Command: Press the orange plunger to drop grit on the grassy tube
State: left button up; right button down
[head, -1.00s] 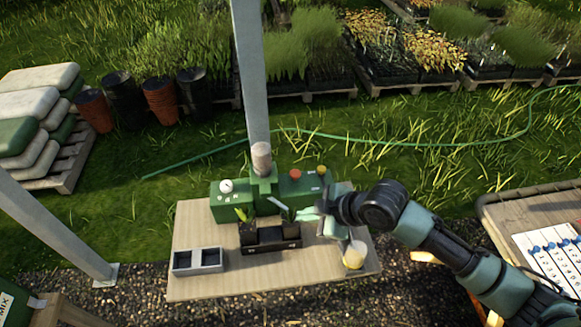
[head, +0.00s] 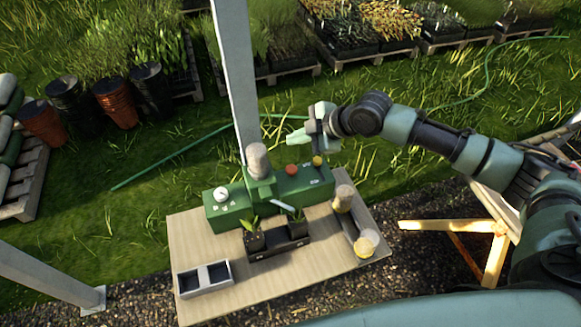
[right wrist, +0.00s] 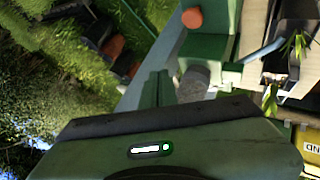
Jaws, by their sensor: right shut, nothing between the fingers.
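The orange plunger (head: 291,169) stands on top of the green machine (head: 228,208); it also shows in the right wrist view (right wrist: 192,18). My right gripper (head: 296,137) is shut and empty, held above and beyond the plunger in the picture, apart from it. Two dark tubes with green plants, a left one (head: 254,240) and a right one (head: 299,228), stand in a black rack (head: 279,250) in front of the machine. I cannot tell surely which is the grassy one. My left gripper is out of view.
A yellow knob (head: 318,160) sits right of the plunger, and a hopper (head: 258,160) to its left. A grey two-part box (head: 203,278) stands at the table's front left. A cork-coloured jar (head: 343,198) and a yellow-topped jar (head: 365,243) stand at the right. A post rises behind.

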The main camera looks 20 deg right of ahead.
jog(key=f, duration=0.1)
jog(key=b, duration=0.7)
send_over(294, 170)
notch_tip(294, 170, down, 7)
jog(key=shift+f, duration=0.1)
jog(key=shift+w+f, duration=0.1)
jog(key=shift+f, duration=0.2)
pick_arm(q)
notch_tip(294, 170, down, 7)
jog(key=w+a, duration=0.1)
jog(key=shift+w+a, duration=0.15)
pick_arm(e)
jog(key=shift+d, duration=0.1)
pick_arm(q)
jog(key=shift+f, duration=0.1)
pick_arm(e)
jog(key=shift+f, duration=0.1)
dwell(0.4)
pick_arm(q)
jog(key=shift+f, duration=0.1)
pick_arm(e)
jog(key=shift+f, duration=0.3)
